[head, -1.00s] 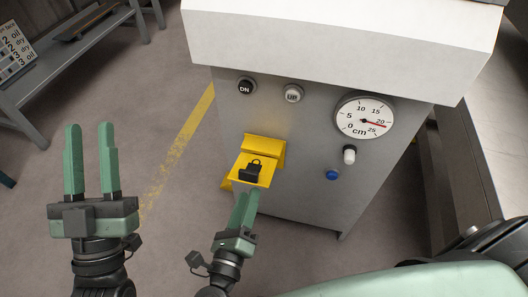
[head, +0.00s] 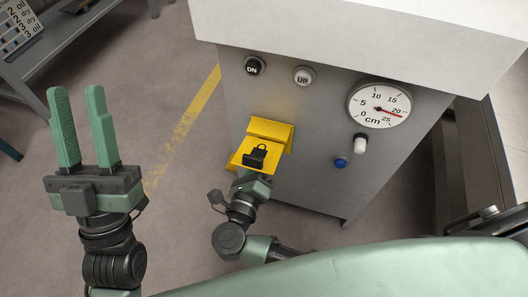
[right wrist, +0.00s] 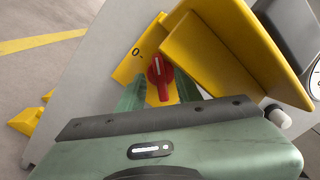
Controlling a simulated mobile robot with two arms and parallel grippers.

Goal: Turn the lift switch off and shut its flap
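The yellow switch box (head: 270,128) is on the grey machine front, and its flap (head: 252,147) sticks out, open, with a black padlock shape on it. In the right wrist view the raised flap (right wrist: 215,55) is to the right of the red switch knob (right wrist: 159,78). A "0" mark (right wrist: 136,53) shows on the yellow plate, up and left of the knob. My right gripper (right wrist: 160,92) is open, with one finger on each side of the knob; contact is unclear. The flap hides its fingertips in the head view. My left gripper (head: 78,95) is open and empty, left of the machine.
Above the box are the DN button (head: 255,66) and the UP button (head: 304,76). A round dial (head: 380,103), a white-tipped knob (head: 360,144) and a blue button (head: 341,163) are to the right. A bench (head: 85,45) stands at far left, with free floor between.

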